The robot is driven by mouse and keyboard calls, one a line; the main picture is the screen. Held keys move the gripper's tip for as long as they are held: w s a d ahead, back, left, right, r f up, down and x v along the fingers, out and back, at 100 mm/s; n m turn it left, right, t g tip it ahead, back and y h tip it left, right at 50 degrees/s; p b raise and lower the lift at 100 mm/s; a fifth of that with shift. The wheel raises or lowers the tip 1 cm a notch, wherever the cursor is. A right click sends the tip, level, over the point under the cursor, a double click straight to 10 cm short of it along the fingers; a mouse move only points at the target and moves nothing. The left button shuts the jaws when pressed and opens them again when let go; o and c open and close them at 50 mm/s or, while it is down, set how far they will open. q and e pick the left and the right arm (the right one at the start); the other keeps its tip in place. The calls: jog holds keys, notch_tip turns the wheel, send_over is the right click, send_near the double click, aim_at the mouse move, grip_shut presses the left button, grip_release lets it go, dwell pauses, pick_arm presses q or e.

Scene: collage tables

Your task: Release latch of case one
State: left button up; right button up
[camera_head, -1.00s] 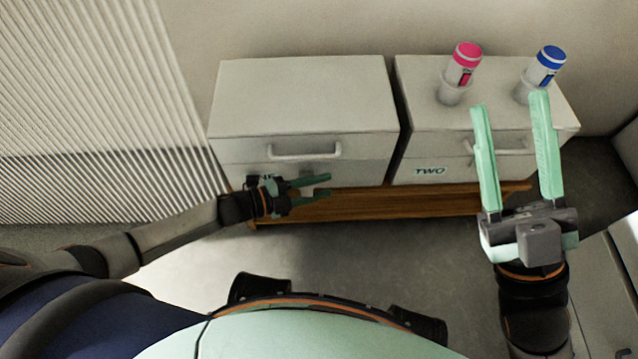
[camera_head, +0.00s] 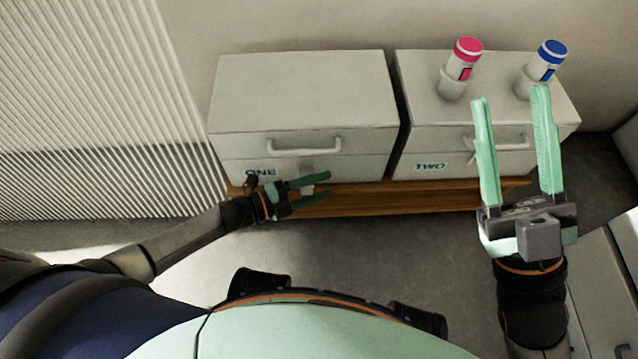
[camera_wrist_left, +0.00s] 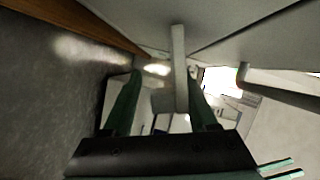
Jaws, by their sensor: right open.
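Case one (camera_head: 300,95) is a white box labelled ONE, with a handle on its front, at the left of a wooden bench. Its latch (camera_head: 307,188) is a small pale tab low on the front, partly hidden by my left gripper (camera_head: 327,184). That gripper is open, its fingers pointing right along the case's lower front. In the left wrist view, the latch (camera_wrist_left: 179,60) is a pale upright strip between the open fingers, closer to the right one; contact cannot be told. My right gripper (camera_head: 511,94) is open and empty in front of case two (camera_head: 415,120).
Case two, labelled TWO, stands right of case one across a narrow gap. A pink-capped bottle (camera_head: 459,68) and a blue-capped bottle (camera_head: 543,66) stand on its top. The wooden bench (camera_head: 375,200) runs under both cases. Ribbed panelling (camera_head: 100,120) is at left.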

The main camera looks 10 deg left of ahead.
pick_arm(q)
jog(key=shift+r, duration=0.15)
jog(key=p+v, duration=0.3)
jog(key=v, duration=0.9)
jog(key=shift+s+a, duration=0.2)
jog(key=shift+d, duration=0.1)
